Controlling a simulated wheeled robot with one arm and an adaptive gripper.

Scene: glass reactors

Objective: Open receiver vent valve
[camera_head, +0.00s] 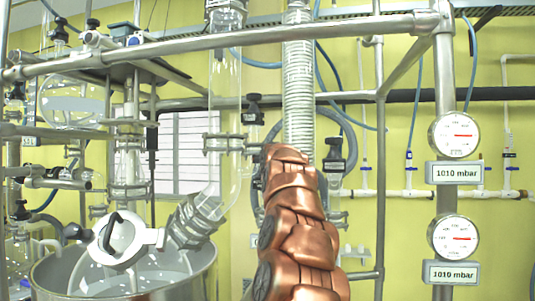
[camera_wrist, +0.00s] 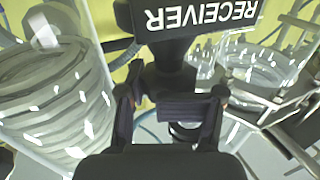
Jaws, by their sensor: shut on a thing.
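The receiver vent valve shows in the wrist view as a dark part (camera_wrist: 168,78) below a black label (camera_wrist: 195,20) that reads RECEIVER upside down. My gripper (camera_wrist: 172,97) has one finger on each side of this dark part and is shut on it. The fingers hide some of the valve, and I cannot tell the handle's exact angle. In the head view my copper-coloured arm hides the gripper and whatever it holds.
Glass coils (camera_wrist: 55,95) stand close on the left in the wrist view. In the head view, a metal frame rail (camera_head: 250,38) crosses above, two gauges (camera_head: 457,135) sit on the right post, and a steel vessel (camera_head: 190,278) stands lower left.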

